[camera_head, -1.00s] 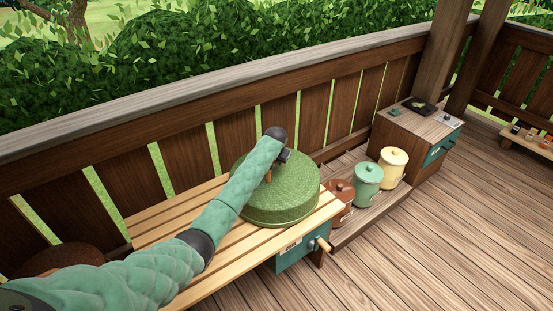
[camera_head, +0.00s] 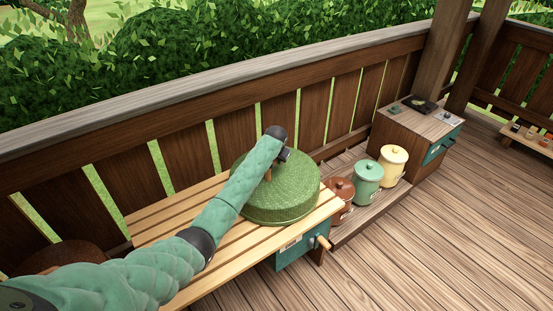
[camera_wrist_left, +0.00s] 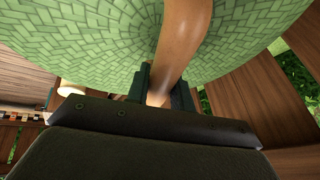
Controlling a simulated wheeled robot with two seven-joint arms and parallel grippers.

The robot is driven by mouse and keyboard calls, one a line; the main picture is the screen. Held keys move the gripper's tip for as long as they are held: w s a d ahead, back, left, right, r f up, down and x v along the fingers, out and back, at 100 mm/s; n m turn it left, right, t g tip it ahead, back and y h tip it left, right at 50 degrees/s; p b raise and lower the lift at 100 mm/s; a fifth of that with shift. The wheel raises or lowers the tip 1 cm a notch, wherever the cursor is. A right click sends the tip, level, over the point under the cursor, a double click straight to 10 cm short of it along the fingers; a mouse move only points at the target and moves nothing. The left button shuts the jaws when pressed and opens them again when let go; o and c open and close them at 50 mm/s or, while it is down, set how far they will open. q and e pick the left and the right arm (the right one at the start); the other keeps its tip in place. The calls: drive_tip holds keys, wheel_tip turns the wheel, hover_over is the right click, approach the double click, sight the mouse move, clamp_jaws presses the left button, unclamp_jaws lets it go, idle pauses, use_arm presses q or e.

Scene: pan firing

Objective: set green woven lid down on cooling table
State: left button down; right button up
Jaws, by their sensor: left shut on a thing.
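The green woven lid (camera_head: 288,195) is a round dome resting at the right end of the slatted cooling table (camera_head: 160,222). Its underside edge appears level with the slats; I cannot tell whether a thin gap remains. My left gripper (camera_head: 268,176) reaches over the lid from the left and is shut on its brown handle, mostly hidden by my arm. In the left wrist view, the gripper's dark fingers (camera_wrist_left: 166,92) close around the brown wooden handle (camera_wrist_left: 184,35), with the green weave (camera_wrist_left: 90,35) filling the top. My right gripper is not in view.
Brown (camera_head: 340,190), green (camera_head: 367,182) and cream (camera_head: 393,165) lidded canisters stand on a low platform right of the table. A wooden cabinet (camera_head: 410,138) is beyond them. A wooden railing (camera_head: 235,138) runs behind. The floor at the right front is clear.

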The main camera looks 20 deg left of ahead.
use_arm(q)
drive_tip(key=shift+f, duration=0.1)
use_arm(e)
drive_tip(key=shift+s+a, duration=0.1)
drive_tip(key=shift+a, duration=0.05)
use_arm(q)
drive_tip(key=shift+f, duration=0.1)
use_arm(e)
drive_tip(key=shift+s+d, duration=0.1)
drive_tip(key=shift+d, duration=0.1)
use_arm(q)
drive_tip(key=c, duration=1.4)
unclamp_jaws()
drive_tip(key=shift+c, duration=0.2)
drive_tip(key=o, duration=0.3)
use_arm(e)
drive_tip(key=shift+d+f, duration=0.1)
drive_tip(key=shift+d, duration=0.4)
use_arm(q)
drive_tip(key=shift+s, duration=0.1)
drive_tip(key=b+v, duration=0.1)
drive_tip(key=v, duration=0.5)
drive_tip(key=shift+b, duration=0.35)
drive_tip(key=shift+v, duration=0.8)
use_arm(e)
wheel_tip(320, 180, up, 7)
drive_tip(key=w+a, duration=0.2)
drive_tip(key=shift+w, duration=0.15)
